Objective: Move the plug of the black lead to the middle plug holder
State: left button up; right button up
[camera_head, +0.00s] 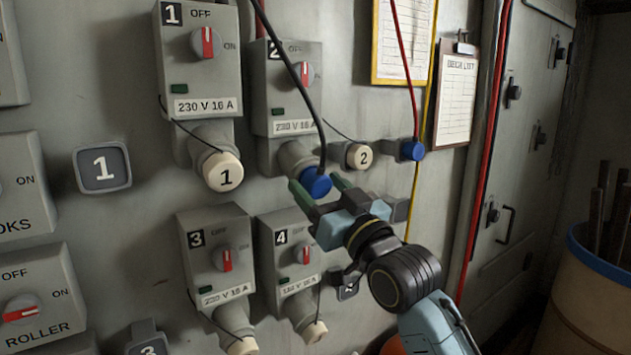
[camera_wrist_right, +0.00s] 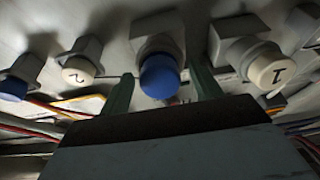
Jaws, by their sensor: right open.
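The blue plug (camera_head: 316,184) of the black lead (camera_head: 303,88) sits in the socket of switch box 2 (camera_head: 288,92). My right gripper (camera_head: 320,189) is open, its green fingers on either side of this plug. In the right wrist view the plug (camera_wrist_right: 160,78) shows between the two fingers (camera_wrist_right: 163,90), with visible gaps. A grey holder (camera_head: 399,209), apparently the middle plug holder, is partly hidden behind my right gripper; I see no plug in its visible part. My left gripper is not in view.
Another blue plug (camera_head: 413,150), on a red lead, sits in the holder above. Boxes 3 (camera_head: 215,255) and 4 (camera_head: 290,255) are below. A bin (camera_head: 590,290) stands at right.

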aim_at(322, 189)
jog(key=shift+p, duration=0.5)
dwell(0.8)
jog(key=c, duration=1.3)
jog(key=shift+s+d+f, duration=0.1)
jog(key=shift+s+f, duration=0.05)
jog(key=shift+f, duration=0.05)
jog(key=shift+s+d+f, duration=0.1)
jog(key=shift+s+d, duration=0.35)
jog(key=shift+s, duration=0.1)
jog(key=shift+s+d+f, duration=0.1)
jog(key=shift+s+f, duration=0.05)
jog(key=shift+p+v, duration=0.45)
jog(key=shift+v, duration=1.4)
